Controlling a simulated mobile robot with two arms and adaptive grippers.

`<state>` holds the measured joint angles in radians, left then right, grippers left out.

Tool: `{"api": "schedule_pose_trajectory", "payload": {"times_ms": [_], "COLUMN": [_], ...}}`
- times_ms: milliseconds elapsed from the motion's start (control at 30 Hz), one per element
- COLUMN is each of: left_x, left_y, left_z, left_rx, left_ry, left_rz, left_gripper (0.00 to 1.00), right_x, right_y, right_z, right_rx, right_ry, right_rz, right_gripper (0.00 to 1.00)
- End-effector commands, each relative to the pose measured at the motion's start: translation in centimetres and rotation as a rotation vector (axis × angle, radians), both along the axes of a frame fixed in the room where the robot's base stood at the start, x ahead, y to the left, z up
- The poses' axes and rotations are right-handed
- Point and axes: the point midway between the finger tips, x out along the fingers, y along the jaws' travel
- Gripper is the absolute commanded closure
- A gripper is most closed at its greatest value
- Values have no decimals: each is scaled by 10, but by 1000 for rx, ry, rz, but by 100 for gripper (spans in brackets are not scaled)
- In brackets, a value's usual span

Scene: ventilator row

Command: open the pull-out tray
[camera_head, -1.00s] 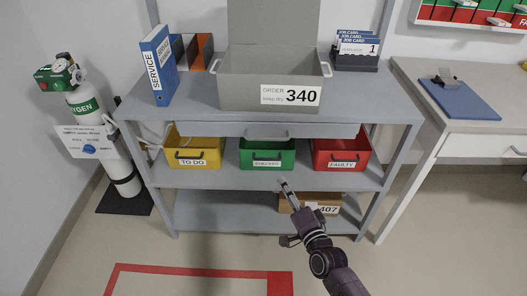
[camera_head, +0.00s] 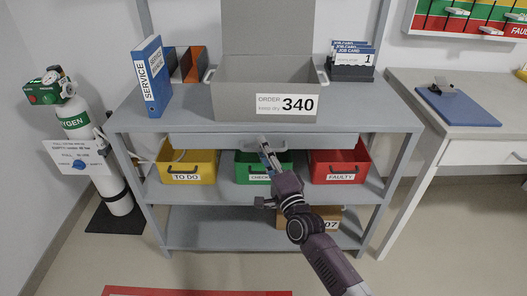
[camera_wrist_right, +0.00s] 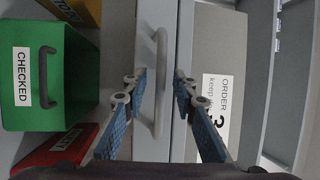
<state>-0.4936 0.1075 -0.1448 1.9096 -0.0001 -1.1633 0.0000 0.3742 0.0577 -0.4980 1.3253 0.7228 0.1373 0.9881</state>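The pull-out tray (camera_head: 210,141) is a long grey front under the top shelf of the grey rack, and it looks pushed in. Its grey handle (camera_wrist_right: 160,112) runs upright through the middle of the right wrist view. My right gripper (camera_head: 264,146) is at the tray's front by the handle and covers part of it in the head view. In the wrist view its blue-padded fingers (camera_wrist_right: 159,78) are apart, one on each side of the handle, with gaps visible. My left gripper is not in view.
A grey box (camera_head: 235,101) marked 340 stands on the top shelf above the tray. Yellow (camera_head: 170,169), green (camera_head: 242,169) and red (camera_head: 350,167) bins sit below it. An oxygen cylinder (camera_head: 77,122) stands left, a desk (camera_head: 400,90) right.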

Motion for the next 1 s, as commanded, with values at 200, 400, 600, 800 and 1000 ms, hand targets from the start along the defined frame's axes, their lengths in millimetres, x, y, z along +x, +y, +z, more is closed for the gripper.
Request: {"api": "schedule_pose_trajectory", "payload": {"times_ms": [200,400,600,800,1000], "left_x": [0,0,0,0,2], "left_y": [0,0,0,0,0], "left_z": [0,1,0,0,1], "left_rx": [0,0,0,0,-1], "left_ry": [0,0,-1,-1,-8], "left_rz": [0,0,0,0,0], "left_gripper": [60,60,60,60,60], "right_x": [0,0,0,0,-3], "right_y": [0,0,0,0,0], "right_z": [0,0,0,0,0], "right_rx": [0,0,0,0,-1], "right_ry": [0,0,1,1,2], "right_rz": [0,0,0,0,0], "right_gripper": [74,95,100,100,100]}}
